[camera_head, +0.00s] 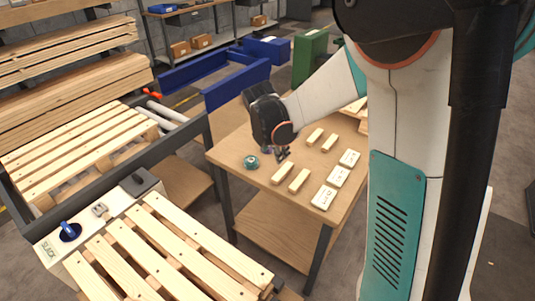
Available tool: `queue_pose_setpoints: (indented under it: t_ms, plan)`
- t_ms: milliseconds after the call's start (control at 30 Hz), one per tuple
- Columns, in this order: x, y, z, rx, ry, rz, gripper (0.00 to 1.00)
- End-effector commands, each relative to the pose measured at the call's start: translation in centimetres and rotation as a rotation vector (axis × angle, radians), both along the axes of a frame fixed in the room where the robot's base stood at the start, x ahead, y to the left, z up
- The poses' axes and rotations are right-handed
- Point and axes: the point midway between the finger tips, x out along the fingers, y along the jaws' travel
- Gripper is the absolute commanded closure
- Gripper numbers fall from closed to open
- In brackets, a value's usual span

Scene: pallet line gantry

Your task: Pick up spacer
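Several small light wooden blocks, which look like the spacers, lie on the wooden worktable (232,143). A near pair is a left block (282,173) and a right block (299,181). A far pair is a left block (314,137) and a right block (329,143). My gripper (283,155) points down over the table, close to the far end of the near left block. It is small and dark here. I cannot tell whether its fingers are open, or whether they touch the block.
A teal roll (251,162) lies left of my gripper. White labelled pieces (338,176) lie in a row at the right. A slatted pallet (160,250) and dark conveyor frame (180,140) stand left of the table.

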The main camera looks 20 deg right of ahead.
Motion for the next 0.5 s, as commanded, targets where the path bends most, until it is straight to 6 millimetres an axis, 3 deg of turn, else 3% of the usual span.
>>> queue_pose_setpoints:
  t_ms: [200,500]
  plan:
    - [2.0,-0.9,-2.8,-0.078,0.094,0.172,0.52]
    - [2.9,-1.8,-5.7,-0.103,0.128,0.231,0.52]
